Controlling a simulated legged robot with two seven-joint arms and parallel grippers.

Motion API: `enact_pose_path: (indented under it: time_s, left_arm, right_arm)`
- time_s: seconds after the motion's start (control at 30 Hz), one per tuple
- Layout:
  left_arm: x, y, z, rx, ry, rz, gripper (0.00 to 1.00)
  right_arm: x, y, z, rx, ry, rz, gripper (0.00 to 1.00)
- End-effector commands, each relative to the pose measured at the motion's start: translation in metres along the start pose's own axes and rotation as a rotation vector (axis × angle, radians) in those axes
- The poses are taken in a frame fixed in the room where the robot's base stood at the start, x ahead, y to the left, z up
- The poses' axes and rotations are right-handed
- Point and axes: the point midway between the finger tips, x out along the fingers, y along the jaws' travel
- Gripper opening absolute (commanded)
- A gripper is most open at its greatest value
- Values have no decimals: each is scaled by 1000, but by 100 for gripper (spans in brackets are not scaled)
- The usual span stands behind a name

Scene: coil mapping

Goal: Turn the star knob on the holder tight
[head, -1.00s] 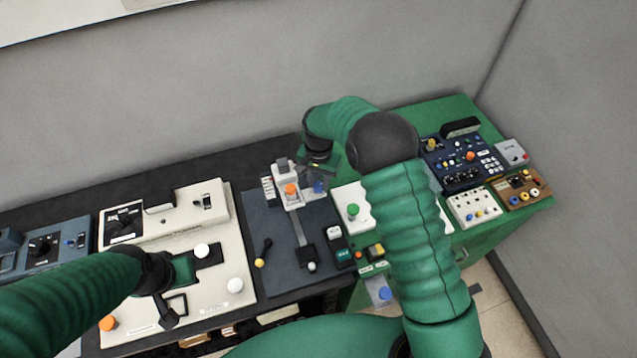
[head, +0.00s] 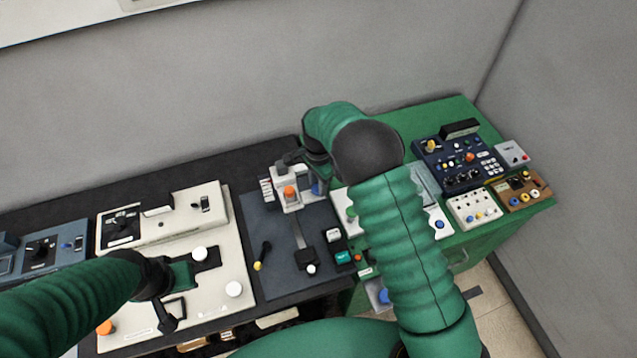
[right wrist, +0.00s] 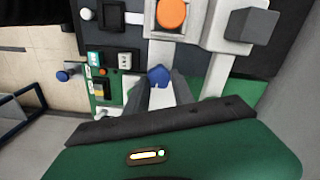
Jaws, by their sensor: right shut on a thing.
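The white holder (head: 278,205) stands upright on the dark grey panel, with an orange knob (head: 290,192) on its front. The blue star knob (right wrist: 157,77) is at the holder's side in the right wrist view; a bit of blue shows beside the holder in the head view (head: 316,187). My right gripper (right wrist: 160,88) is shut on the blue star knob, one finger on each side. In the head view the right gripper is mostly hidden behind my wrist and arm. My left gripper (head: 172,308) hangs over the cream panel, away from the holder; its jaw opening is unclear.
The cream panel (head: 215,290) with white knobs lies left of the holder. A black lever (head: 262,256) and dark block (head: 307,257) are in front of it. A green bench (head: 430,115) with several control boxes is at right. The grey wall is behind.

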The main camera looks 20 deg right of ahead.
Motion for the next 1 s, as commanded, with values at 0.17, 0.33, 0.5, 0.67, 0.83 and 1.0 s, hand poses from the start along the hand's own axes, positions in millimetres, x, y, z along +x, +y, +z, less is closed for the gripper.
enact_pose_path:
  time_s: [0.17,0.33,0.5,0.67,0.83,1.0]
  left_arm:
    - [0,0,0,0,0,0,0]
    - [0,0,0,0,0,0,0]
    - [0,0,0,0,0,0,0]
    - [0,0,0,0,0,0,0]
    - [1,0,0,0,0,0,0]
    - [9,0,2,0,0,0,0]
  right_arm:
    - [3,1,4,2,-7,5,0]
    - [3,1,4,1,-7,5,0]
    - [2,1,3,1,-5,4,49]
    - [1,1,2,1,-3,2,51]
    - [-1,1,1,1,-2,1,51]
    - [-23,-1,1,0,0,-4,51]
